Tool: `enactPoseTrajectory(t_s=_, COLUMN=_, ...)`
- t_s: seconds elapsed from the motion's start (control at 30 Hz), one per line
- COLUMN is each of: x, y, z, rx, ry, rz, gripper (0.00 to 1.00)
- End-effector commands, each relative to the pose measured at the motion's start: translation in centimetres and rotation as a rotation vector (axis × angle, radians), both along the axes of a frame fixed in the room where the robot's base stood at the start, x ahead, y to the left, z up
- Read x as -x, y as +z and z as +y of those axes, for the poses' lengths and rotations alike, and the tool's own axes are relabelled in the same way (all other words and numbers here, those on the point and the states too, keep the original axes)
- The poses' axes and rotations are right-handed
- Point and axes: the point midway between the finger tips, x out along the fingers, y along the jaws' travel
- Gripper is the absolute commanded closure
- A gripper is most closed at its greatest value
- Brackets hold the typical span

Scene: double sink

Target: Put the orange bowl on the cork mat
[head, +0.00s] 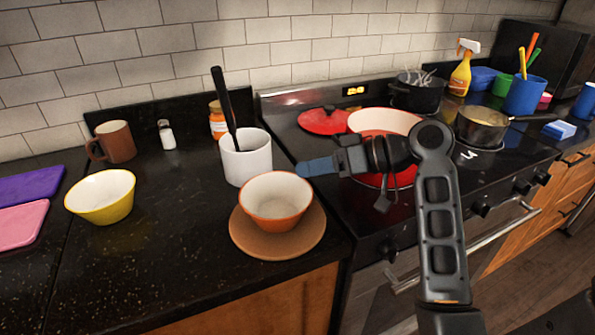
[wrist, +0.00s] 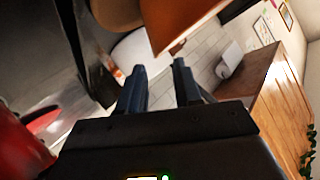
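The orange bowl (head: 275,215), pale inside, sits upright on the round brown cork mat (head: 245,243), a little toward its back right. The mat lies on the dark counter left of the stove. My gripper (head: 304,168) is just to the right of and behind the bowl's rim, its blue fingers pointing left. In the wrist view the fingers of my gripper (wrist: 160,75) are apart with nothing held between them. The orange bowl (wrist: 178,20) shows at the top of that view, beyond the fingertips, with the brown mat (wrist: 117,12) beside it.
A white crock (head: 246,164) with a black utensil stands right behind the bowl. A yellow bowl (head: 102,207) and brown mug (head: 118,142) stand to the left. A red pan (head: 385,121) is on the stove under my arm. The counter front left of the mat is clear.

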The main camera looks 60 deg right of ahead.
Motion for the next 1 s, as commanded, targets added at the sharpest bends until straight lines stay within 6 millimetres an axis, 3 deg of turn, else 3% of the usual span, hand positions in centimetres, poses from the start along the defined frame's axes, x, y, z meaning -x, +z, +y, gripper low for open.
enactPoseTrajectory(t_s=0.2, x=3.9, y=1.7, z=-1.4, rx=0.003, ry=-0.003, rz=-0.002, gripper=0.66)
enactPoseTrajectory(t_s=0.4, x=6.1, y=2.6, z=-2.0, rx=0.001, ry=-0.001, rz=-0.001, gripper=0.66)
enactPoseTrajectory(t_s=1.0, x=6.6, y=2.8, z=-2.1, rx=0.001, ry=0.0, rz=0.0, gripper=0.66)
